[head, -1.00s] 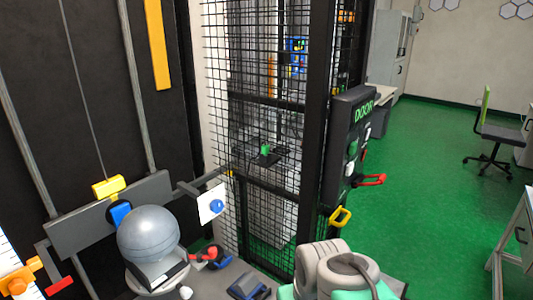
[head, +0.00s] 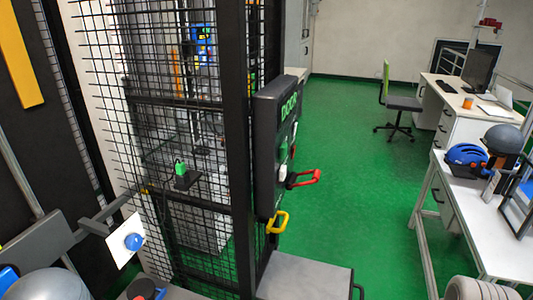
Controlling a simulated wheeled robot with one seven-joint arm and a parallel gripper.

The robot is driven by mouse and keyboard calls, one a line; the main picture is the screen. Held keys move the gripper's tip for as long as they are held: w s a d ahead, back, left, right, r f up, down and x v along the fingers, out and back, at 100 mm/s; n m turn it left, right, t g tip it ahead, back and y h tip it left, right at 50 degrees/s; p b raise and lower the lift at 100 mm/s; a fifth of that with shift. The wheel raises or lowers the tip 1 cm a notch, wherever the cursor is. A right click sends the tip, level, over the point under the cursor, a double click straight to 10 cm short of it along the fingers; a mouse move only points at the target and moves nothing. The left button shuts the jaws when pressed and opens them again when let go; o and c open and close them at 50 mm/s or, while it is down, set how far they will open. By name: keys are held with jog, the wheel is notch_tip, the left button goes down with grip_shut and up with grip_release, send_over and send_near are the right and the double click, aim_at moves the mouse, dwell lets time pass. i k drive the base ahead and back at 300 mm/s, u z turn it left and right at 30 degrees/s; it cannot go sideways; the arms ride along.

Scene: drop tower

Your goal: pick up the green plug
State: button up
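A small green piece (head: 180,168), which looks like the green plug, stands on a small dark plate (head: 187,180) at the black mesh cage. Wires of the mesh cross this area, and I cannot tell exactly how the plug sits on the plate. My gripper is not in view.
The dark DOOR box (head: 277,145) is on the cage post, with a red handle (head: 303,179) and yellow handle (head: 278,222) beside it. A grey-topped surface (head: 305,277) stands below. A white workbench (head: 480,235) is at right. Green floor (head: 350,150) lies open between.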

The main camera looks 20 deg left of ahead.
aim_at(181, 168)
jog(key=z, duration=0.35)
jog(key=i, duration=1.3)
jog(key=u, duration=3.2)
